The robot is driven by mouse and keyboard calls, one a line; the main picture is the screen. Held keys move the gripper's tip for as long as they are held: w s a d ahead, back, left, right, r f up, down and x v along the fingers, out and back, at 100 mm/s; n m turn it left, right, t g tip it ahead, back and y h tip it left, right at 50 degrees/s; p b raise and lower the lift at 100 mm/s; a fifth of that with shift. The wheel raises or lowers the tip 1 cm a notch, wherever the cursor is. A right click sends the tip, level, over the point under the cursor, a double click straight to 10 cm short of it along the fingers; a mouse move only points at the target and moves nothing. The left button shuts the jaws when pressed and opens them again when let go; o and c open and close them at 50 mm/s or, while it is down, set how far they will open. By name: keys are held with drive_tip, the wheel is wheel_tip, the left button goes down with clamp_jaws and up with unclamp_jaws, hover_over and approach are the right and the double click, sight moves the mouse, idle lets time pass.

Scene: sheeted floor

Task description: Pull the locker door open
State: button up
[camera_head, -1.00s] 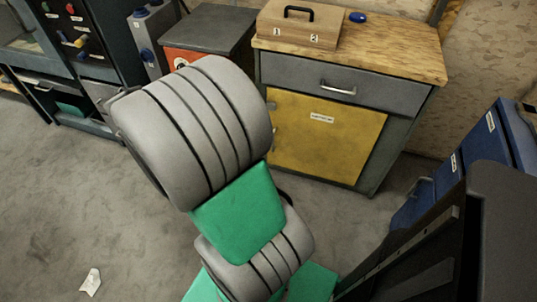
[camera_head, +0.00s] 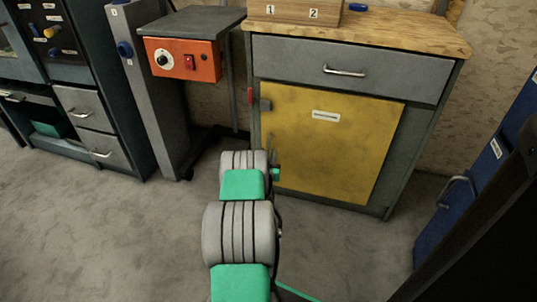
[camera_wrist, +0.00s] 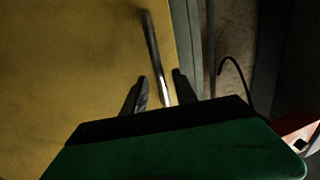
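The yellow door (camera_head: 335,145) with a small white label is shut in the grey cabinet under the wooden top. In the wrist view the yellow door (camera_wrist: 65,60) fills the left. Its metal bar handle (camera_wrist: 151,45) stands out from it near its edge. My gripper (camera_wrist: 160,88) is open, with one dark finger on each side of the handle's lower end. Gaps show between the handle and the fingers, so it is not clasped. In the head view my arm reaches to the door's lower left and hides my fingers.
A grey drawer (camera_head: 345,75) with a handle is above the door. An orange control box (camera_head: 183,60) on a grey stand is to the left. A blue cabinet (camera_head: 480,175) stands at the right. Grey floor (camera_head: 140,235) is clear in front.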

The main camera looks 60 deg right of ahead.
drive_tip(key=shift+x, duration=1.2)
clamp_jaws()
drive_tip(key=shift+w, duration=0.15)
idle(0.3)
